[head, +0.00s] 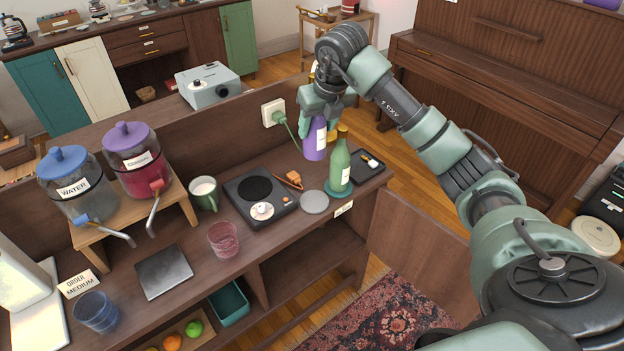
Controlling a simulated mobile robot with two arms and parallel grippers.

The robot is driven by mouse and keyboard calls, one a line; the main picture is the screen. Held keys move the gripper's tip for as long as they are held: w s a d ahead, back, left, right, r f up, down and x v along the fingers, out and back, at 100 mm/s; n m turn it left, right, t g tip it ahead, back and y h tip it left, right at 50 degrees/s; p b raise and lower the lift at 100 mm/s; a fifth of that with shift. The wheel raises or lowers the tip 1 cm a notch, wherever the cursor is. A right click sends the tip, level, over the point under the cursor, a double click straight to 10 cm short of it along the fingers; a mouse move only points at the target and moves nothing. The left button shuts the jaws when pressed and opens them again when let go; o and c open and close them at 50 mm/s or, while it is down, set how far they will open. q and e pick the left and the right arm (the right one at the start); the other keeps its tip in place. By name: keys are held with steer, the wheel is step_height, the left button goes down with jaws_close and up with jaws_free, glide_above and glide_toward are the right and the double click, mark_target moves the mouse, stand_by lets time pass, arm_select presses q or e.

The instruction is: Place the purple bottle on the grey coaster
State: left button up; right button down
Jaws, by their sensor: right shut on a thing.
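The purple bottle (315,142) with a white label is upright near the back right of the counter. My right gripper (318,108) reaches down from above and is shut on its upper part, hiding the neck. The bottle's base appears at or just above the counter top; I cannot tell if it touches. The grey coaster (314,202), a flat round disc, lies bare near the counter's front edge, below the bottle in the picture. My left gripper is not in view.
A green bottle (340,167) stands on a teal coaster (337,191) just right of the grey coaster. A hot plate (245,209) is on the left, with a small orange-brown item (291,180) beside it. A black tray (369,165) lies to the right.

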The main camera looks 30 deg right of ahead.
step_height(320, 180, down, 17)
steer(key=p, duration=0.4)
steer(key=shift+f, duration=0.15)
steer(key=c, duration=0.6)
jaws_free()
steer(key=shift+f, duration=0.1)
steer(key=shift+o, duration=0.2)
steer(key=shift+s, duration=0.1)
steer(key=b+v, duration=0.2)
steer(key=v, duration=1)
steer(key=shift+b, duration=0.3)
